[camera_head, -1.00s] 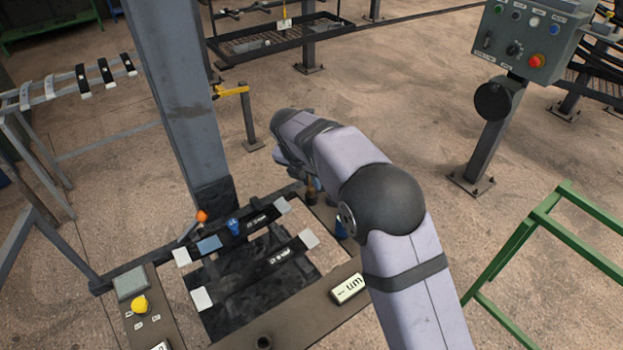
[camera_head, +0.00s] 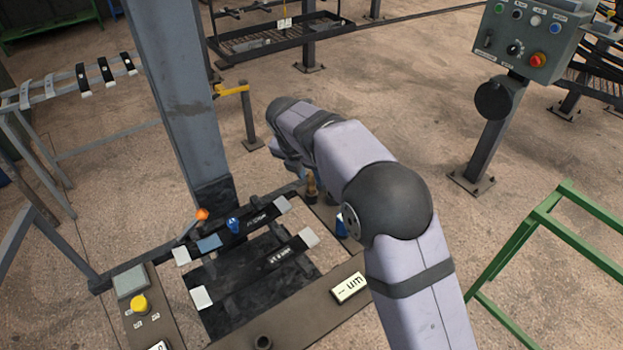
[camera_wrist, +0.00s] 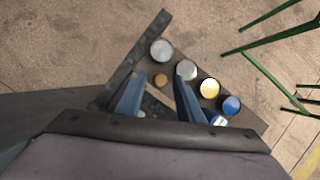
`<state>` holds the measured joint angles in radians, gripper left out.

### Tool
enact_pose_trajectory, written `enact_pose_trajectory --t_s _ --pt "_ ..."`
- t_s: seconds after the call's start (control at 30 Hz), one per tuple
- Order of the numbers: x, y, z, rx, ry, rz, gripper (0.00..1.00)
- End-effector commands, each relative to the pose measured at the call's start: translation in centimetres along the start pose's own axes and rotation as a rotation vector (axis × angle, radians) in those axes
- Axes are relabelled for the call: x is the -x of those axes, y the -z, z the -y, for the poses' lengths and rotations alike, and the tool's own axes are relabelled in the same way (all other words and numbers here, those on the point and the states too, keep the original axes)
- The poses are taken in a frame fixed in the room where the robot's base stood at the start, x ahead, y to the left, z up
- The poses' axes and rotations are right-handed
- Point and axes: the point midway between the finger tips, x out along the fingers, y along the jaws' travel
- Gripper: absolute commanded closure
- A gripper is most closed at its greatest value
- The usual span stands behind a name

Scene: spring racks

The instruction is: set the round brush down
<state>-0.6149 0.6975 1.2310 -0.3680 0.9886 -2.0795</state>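The round brush appears to be the brown upright piece (camera_head: 311,184) just below my gripper (camera_head: 296,168) in the head view. In the wrist view a small orange-brown round top (camera_wrist: 161,80), probably the brush's end, shows between my two blue fingertips (camera_wrist: 161,76). The fingers are spread, with a visible gap on both sides of it, so my gripper looks open and empty. The brush stands apart from the fingers. Its lower part and what it rests on are hard to make out.
Several round-topped containers stand along the bench edge: grey (camera_wrist: 162,50), silver (camera_wrist: 186,70), yellow (camera_wrist: 209,88) and blue (camera_wrist: 231,105). A grey post (camera_head: 180,100) rises left of my arm. Two dark leaf bars (camera_head: 268,264) lie on the bench.

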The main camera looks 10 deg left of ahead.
Motion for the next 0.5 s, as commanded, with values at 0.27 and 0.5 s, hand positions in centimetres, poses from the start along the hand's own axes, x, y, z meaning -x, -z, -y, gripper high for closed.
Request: enact_pose_trajectory --t_s 0.27,0.5 --pt "5.1 0.0 -0.1 -0.001 -0.004 0.003 0.66" --pt "8.3 0.0 -0.1 0.000 -0.002 0.002 0.66"
